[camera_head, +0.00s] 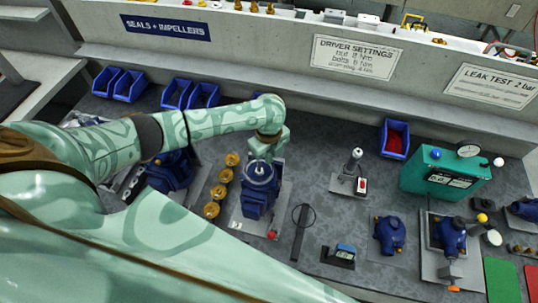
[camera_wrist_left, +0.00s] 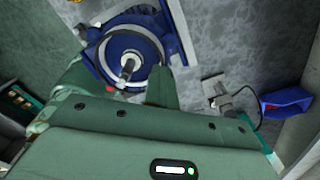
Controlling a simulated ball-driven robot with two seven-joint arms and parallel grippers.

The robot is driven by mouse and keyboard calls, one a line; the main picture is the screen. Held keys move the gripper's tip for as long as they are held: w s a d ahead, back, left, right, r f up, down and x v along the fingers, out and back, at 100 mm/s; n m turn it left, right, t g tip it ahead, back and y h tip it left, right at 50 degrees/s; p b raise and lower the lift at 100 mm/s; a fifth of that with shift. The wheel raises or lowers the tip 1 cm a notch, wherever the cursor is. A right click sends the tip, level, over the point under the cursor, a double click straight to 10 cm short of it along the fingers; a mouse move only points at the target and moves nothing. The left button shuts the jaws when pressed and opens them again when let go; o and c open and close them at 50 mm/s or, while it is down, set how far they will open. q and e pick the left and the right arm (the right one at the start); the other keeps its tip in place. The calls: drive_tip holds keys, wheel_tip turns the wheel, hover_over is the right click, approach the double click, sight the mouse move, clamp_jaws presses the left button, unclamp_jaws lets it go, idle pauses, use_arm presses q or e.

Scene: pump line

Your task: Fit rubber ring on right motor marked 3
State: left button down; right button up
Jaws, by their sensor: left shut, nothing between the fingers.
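A blue motor (camera_head: 258,200) stands on a pale plate in the middle of the bench, a round pale face and shaft on top. Another blue motor (camera_head: 168,170) is to its left, partly behind my arm. No number is readable on either. My left gripper (camera_head: 264,155) is directly above the middle motor's face. In the left wrist view, the motor (camera_wrist_left: 130,50) shows its blue rim and silver shaft beyond the gripper. The left gripper is shut and empty. My right gripper is not in view.
Brass impellers (camera_head: 220,190) stand in a row left of the middle motor. A black loop with a handle (camera_head: 303,215) lies to its right. Further right are a blue bin with red contents (camera_head: 395,139), a teal tester (camera_head: 445,172) and a blue pump (camera_head: 389,235).

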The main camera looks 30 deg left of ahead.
use_arm(q)
drive_tip(key=shift+f+b, duration=0.3)
drive_tip(key=shift+f, duration=0.4)
idle(1.0)
drive_tip(key=c, duration=1.7)
unclamp_jaws()
wheel_tip(320, 180, up, 9)
drive_tip(key=p, duration=1)
drive_tip(key=shift+p, duration=0.3)
drive_tip(key=shift+s, duration=0.1)
